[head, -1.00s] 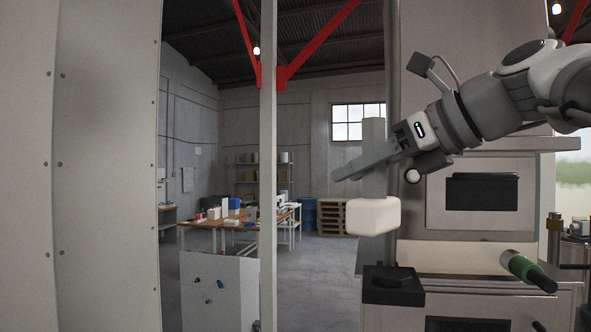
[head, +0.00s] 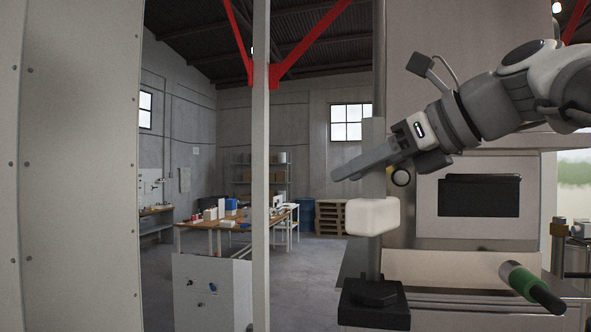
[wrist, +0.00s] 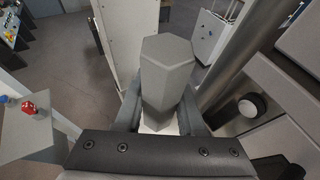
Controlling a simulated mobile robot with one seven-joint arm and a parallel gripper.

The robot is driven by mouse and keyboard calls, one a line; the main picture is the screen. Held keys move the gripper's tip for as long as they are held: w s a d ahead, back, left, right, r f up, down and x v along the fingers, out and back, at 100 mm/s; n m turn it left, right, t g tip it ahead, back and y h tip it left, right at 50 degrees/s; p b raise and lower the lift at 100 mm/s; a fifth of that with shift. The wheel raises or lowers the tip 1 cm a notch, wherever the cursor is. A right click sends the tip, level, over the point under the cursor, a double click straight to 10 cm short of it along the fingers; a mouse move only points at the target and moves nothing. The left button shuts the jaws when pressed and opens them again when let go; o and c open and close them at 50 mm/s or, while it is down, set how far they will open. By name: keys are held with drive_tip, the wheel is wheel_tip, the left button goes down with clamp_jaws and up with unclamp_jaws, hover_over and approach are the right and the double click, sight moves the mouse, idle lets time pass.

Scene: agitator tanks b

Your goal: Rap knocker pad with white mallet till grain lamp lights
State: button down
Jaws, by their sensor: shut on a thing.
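The white mallet head (head: 372,217) hangs below my gripper in the head view. My gripper (head: 350,170) is shut on the mallet; in the wrist view a grey hexagonal shaft (wrist: 167,85) stands between my jaws, with a bit of white under it. A black block with a raised top (head: 374,303), perhaps the knocker pad, is below the mallet head in the picture, clearly apart from it. A small round dark-and-pale fitting (head: 400,178) shows just below my wrist, and I cannot tell whether it is the grain lamp or whether it is lit.
A grey machine with a dark panel (head: 478,197) stands at right. A green-sleeved handle (head: 530,285) juts out low in front. A pale post (head: 261,180) and a large riveted panel (head: 70,170) stand at left. Farther back are a cluttered table (head: 225,235) and open floor.

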drive_tip(key=shift+d, duration=0.15)
drive_tip(key=shift+f+b, duration=1.45)
drive_tip(key=shift+f, duration=0.65)
wheel_tip(320, 180, down, 4)
drive_tip(key=shift+s+r+b, duration=0.1)
drive_tip(key=shift+r+b, duration=0.15)
drive_tip(key=shift+b, duration=0.6)
wheel_tip(320, 180, up, 5)
drive_tip(key=p, duration=0.4)
drive_tip(key=shift+r+p, duration=0.1)
drive_tip(key=shift+p, duration=0.2)
